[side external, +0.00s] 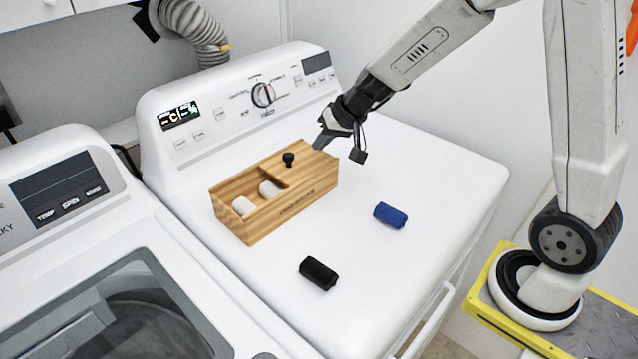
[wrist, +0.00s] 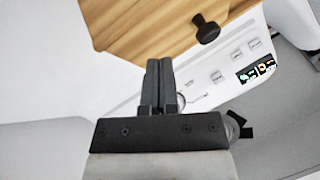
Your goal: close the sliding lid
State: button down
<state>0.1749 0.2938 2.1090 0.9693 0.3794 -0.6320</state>
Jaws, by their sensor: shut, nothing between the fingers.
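A wooden box (side external: 262,223) stands on top of the white dryer. Its sliding lid (side external: 309,160) covers the right part, and the left part is open, with two white items (side external: 243,205) inside. A black knob (side external: 288,158) stands on the lid near its left edge. My gripper (side external: 320,145) is shut and empty at the right end of the box, close to the lid's far end; I cannot tell if it touches. In the wrist view, my gripper (wrist: 159,62) points toward the edge of the wood (wrist: 145,30), and the knob (wrist: 206,28) is to its right.
A blue roll (side external: 390,215) and a black roll (side external: 319,273) lie on the dryer top (side external: 420,170) in front of the box. The dryer's control panel (side external: 230,105) rises behind it. A washer (side external: 90,250) stands to the left. The dryer top at right is clear.

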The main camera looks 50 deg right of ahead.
aim_at(305, 165)
jog(key=shift+w+a+f, duration=0.1)
jog(key=shift+w+a, duration=0.2)
jog(key=shift+a, duration=0.3)
jog(key=shift+w+a+f, duration=0.1)
jog(key=shift+w+a, duration=0.2)
jog(key=shift+a, duration=0.25)
jog(key=shift+w+a+f, duration=0.1)
jog(key=shift+w+a, duration=0.2)
jog(key=shift+a, duration=0.3)
jog(key=shift+w+a, duration=0.1)
jog(key=shift+a, duration=6.25)
jog(key=s+d+r, duration=0.5)
jog(key=s+r, duration=0.2)
jog(key=r, duration=0.2)
jog(key=shift+d, duration=0.4)
